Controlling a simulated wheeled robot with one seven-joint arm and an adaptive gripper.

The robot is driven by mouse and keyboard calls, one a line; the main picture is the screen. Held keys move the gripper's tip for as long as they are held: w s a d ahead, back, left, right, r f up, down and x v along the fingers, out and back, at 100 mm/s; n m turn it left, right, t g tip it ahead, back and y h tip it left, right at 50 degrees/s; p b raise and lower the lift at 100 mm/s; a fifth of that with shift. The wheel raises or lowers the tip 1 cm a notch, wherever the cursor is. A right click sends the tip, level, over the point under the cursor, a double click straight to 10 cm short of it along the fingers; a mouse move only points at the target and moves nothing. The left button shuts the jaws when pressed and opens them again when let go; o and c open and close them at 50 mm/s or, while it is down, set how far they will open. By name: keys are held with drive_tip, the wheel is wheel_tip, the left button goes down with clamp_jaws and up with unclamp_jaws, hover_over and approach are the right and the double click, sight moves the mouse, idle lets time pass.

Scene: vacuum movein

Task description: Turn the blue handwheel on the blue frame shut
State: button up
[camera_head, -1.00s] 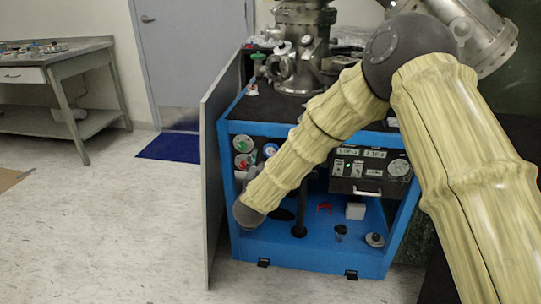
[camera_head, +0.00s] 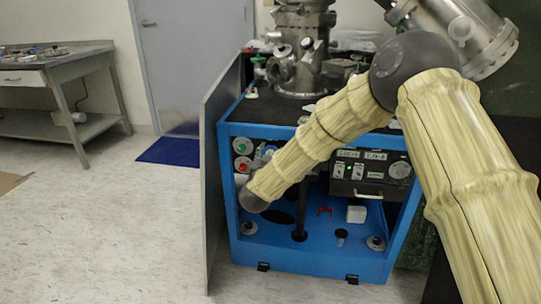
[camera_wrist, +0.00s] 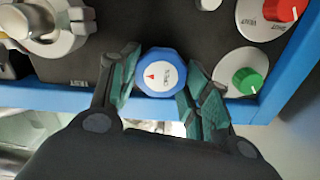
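The blue handwheel (camera_wrist: 160,72), with a white face and a small red arrow, is on a dark panel in the wrist view. The blue frame (camera_head: 225,190) surrounds the panel. Its edge also shows in the wrist view (camera_wrist: 270,98). My gripper (camera_wrist: 162,80) has one green-padded finger on each side of the handwheel, close to its rim. The fingers are spread; I cannot tell whether either pad touches.
A red knob (camera_wrist: 285,10) and a green knob (camera_wrist: 247,80) sit on white discs right of the handwheel in the wrist view. A metal fitting (camera_wrist: 38,22) is at upper left. A grey side panel (camera_head: 212,180) stands left of the frame. Open floor lies farther left.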

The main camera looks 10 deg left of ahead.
drive_tip(key=shift+c, duration=1.4)
